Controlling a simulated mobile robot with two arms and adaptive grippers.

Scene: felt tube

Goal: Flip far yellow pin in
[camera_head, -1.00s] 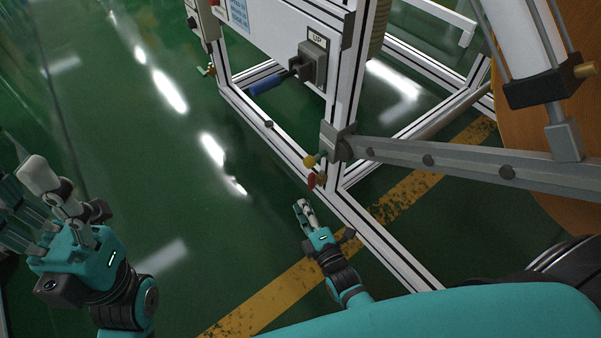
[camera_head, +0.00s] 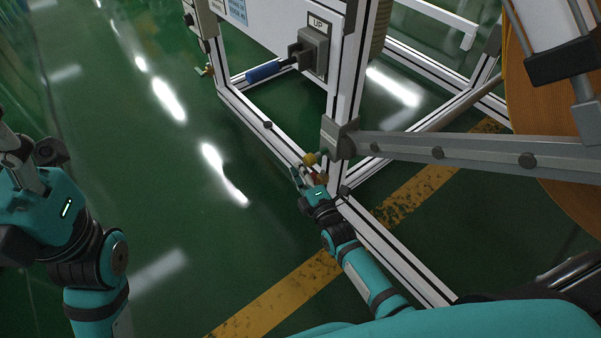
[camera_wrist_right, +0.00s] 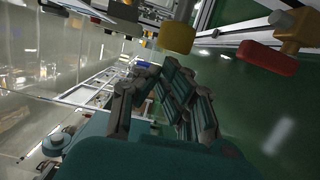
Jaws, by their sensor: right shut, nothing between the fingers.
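A yellow pin knob (camera_head: 310,159) sticks out of the bracket at the lower corner of the white frame. It also shows as a yellow cylinder (camera_wrist_right: 178,38) at the top of the right wrist view. A red part (camera_wrist_right: 267,58) is right of it there. A smaller yellow-and-red fitting (camera_head: 209,70) sits at the frame's far left post. My right gripper (camera_head: 305,176) is just below the near knob, partly covering the red part; its fingers (camera_wrist_right: 168,88) are curled shut and empty, apart from the yellow cylinder. My left gripper (camera_head: 22,160) is at the left edge, partly cut off.
The white aluminium frame (camera_head: 262,124) runs diagonally beside my right arm. A grey bar (camera_head: 440,152) extends right from the bracket toward a wooden reel (camera_head: 530,110). The green floor to the left is clear.

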